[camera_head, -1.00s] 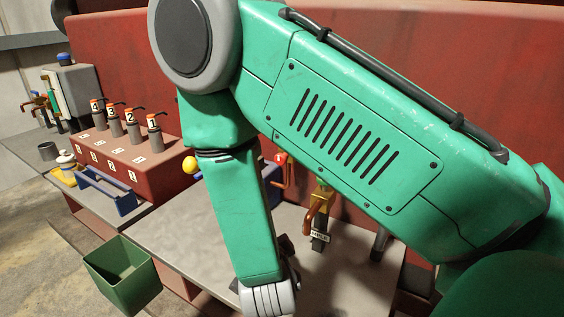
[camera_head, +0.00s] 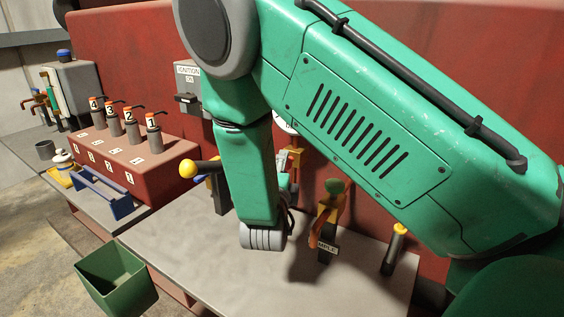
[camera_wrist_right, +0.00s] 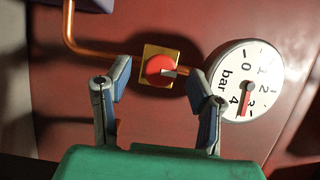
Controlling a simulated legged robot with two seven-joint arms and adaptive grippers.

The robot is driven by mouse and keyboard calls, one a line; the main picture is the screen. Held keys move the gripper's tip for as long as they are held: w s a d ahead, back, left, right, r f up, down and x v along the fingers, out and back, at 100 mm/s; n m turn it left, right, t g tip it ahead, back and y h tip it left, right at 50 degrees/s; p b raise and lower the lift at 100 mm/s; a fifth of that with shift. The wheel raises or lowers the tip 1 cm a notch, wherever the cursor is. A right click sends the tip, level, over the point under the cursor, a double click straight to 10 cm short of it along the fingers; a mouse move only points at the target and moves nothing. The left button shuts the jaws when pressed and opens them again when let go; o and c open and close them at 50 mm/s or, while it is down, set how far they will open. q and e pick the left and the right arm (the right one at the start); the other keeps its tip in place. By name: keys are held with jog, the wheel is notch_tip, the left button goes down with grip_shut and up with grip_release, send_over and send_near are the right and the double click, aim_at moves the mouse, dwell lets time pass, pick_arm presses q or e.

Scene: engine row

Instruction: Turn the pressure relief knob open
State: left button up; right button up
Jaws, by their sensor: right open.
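In the right wrist view, a round red knob (camera_wrist_right: 160,69) with a pale pointer to its right sits on a square brass plate (camera_wrist_right: 148,52) on the red wall. A copper pipe runs into the plate. My right gripper (camera_wrist_right: 158,80) is open, one finger at the lower left of the knob and the other at its lower right, with nothing clamped. Whether the fingertips reach the knob's depth, I cannot tell. In the head view, my right arm hides the knob and most of the gripper. My left gripper is in neither current view.
A round bar gauge (camera_wrist_right: 247,80) is right beside the right finger. In the head view, a yellow-ball lever (camera_head: 188,168) is left of my wrist. A green-topped brass valve (camera_head: 334,187) and a yellow-tipped handle (camera_head: 397,238) stand right. A green bin (camera_head: 120,278) hangs at the front.

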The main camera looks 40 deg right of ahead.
aim_at(288, 168)
jog(key=d, duration=0.1)
jog(key=w+d, duration=0.1)
jog(key=d, duration=0.1)
jog(key=shift+w+f, duration=0.15)
jog(key=shift+f, duration=0.1)
jog(key=shift+w+a+r, duration=0.1)
jog(key=shift+a+r, duration=0.2)
jog(key=shift+a, duration=0.5)
jog(key=shift+a+r, duration=0.1)
jog(key=shift+a, duration=0.1)
jog(key=c, duration=0.4)
jog(key=shift+a, duration=0.1)
jog(key=c, duration=0.7)
jog(key=shift+d, duration=0.65)
grip_shut()
